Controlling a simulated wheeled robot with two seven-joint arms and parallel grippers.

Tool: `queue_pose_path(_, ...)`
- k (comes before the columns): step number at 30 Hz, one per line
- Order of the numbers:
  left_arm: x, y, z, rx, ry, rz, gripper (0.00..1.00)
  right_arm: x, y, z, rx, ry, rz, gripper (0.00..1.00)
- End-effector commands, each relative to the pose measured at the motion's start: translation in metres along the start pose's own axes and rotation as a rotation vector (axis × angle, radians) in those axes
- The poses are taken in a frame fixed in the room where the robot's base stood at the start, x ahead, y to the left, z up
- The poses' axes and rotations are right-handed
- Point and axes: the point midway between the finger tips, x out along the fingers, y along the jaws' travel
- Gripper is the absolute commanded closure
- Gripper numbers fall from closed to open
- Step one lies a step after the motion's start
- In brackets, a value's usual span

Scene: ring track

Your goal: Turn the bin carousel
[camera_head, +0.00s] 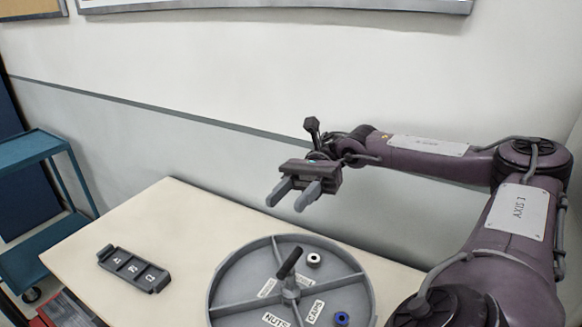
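The bin carousel (219,277) is a round grey tray on the table, split by dividers into compartments. Its labels include NUTS and CAPS; others are too small to read. A dark peg-like handle (289,263) stands tilted near its centre. A white ring-shaped part (313,259) lies in the back right compartment and a blue one (342,318) in the front right. The carousel's front edge is cut off by the frame. My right gripper (286,204) is above and behind the carousel, open and empty, its fingers pointing left and down. My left gripper is out of view.
The carousel stands on a pale table (165,215). A dark block with several labelled slots (133,269) lies on its left part. A teal cart (40,146) and red bins (66,309) stand left of the table. The wall runs behind. The table's back left is clear.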

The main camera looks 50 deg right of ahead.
Motion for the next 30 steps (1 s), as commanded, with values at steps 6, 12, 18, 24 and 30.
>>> queue_pose_path(6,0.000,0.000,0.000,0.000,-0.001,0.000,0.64,0.000,0.006,0.028,-0.001,0.000,-0.001,0.60)
queue_pose_path(12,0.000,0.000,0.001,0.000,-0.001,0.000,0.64,0.000,0.008,0.035,0.002,0.000,-0.001,0.60)
queue_pose_path(18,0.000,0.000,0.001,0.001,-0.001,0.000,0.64,0.000,0.007,0.035,0.002,0.000,0.000,0.60)
queue_pose_path(24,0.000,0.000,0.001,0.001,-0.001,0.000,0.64,0.000,0.007,0.035,0.002,0.000,0.000,0.60)
queue_pose_path(30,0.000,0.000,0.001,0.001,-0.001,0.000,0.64,0.000,0.007,0.035,0.002,0.000,0.000,0.60)
